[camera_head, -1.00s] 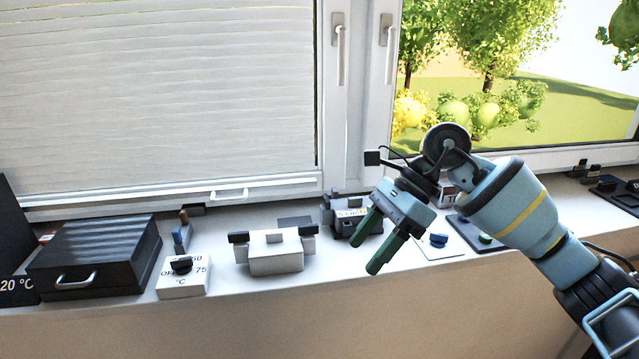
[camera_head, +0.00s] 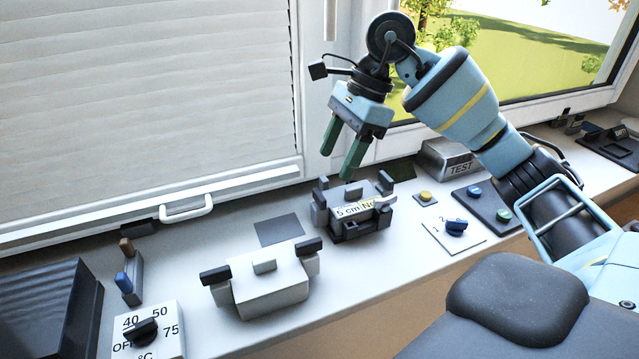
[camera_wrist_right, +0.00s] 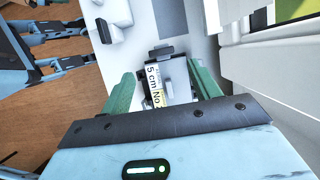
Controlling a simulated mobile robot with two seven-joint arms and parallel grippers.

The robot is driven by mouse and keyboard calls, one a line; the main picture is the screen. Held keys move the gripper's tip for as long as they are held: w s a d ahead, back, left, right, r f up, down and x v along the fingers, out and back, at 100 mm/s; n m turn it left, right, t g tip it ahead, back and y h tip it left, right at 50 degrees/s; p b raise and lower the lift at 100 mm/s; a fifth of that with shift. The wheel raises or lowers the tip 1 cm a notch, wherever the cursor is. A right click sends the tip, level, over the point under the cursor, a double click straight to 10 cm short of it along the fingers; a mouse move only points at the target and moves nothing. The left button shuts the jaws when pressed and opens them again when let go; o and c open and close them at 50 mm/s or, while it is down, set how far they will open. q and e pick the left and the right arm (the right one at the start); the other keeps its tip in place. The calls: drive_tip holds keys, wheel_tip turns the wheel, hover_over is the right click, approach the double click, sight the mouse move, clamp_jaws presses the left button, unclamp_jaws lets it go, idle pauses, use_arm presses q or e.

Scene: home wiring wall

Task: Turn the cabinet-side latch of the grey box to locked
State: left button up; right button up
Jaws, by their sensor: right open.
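A grey box (camera_head: 352,216) with a "5 cm No" label stands on the white sill. It has an upright grey latch at its left end (camera_head: 319,205) and another at its right end (camera_head: 385,188). I cannot tell which one is the cabinet side, or their lock states. My right gripper (camera_head: 338,164) is open and empty, above the box with its green fingers pointing down. In the right wrist view the box (camera_wrist_right: 179,83) shows between the open fingers (camera_wrist_right: 160,72), apart from them. My left gripper is not clearly seen.
A paler box (camera_head: 268,290) with dark-topped end latches stands to the left. A temperature dial block (camera_head: 148,335), a black cabinet (camera_head: 45,310) and a blind handle (camera_head: 186,211) are further left. A blue-knob plate (camera_head: 455,233) and TEST block (camera_head: 450,160) are on the right.

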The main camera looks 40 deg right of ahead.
sight(320, 194)
drive_tip(key=x, duration=0.7)
drive_tip(key=shift+w+a+f, duration=0.15)
drive_tip(key=shift+f, duration=0.1)
drive_tip(key=c, duration=1)
